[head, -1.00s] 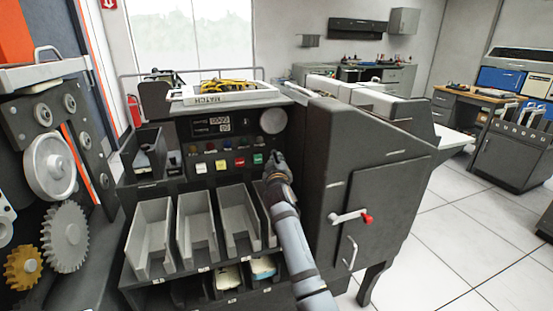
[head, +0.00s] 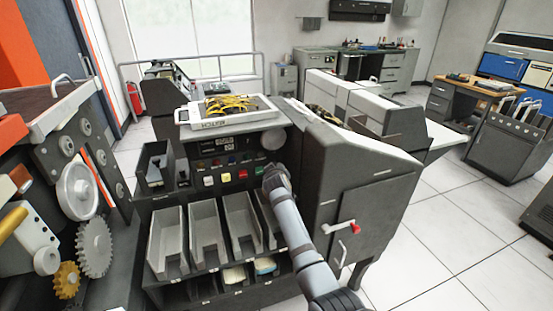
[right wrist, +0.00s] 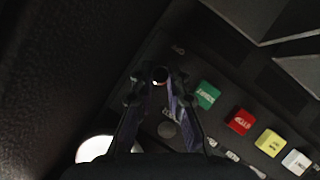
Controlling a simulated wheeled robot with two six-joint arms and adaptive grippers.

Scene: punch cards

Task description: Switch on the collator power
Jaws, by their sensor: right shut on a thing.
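The collator is the dark grey machine (head: 345,190) in the middle of the head view. Its control panel (head: 200,150) carries white, yellow, red and green buttons in a row; the green button (head: 260,170) is nearest my right gripper. In the right wrist view the green button (right wrist: 207,95) lies just right of the fingers. My right gripper (right wrist: 158,82) is shut on a small round dark switch knob (right wrist: 160,74) with a bright spot. In the head view its wrist covers the fingertips and that switch. My left gripper is not in view.
Grey card bins (head: 203,232) stand below the panel. A geared machine (head: 80,190) stands at left. The tiled floor at right is open.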

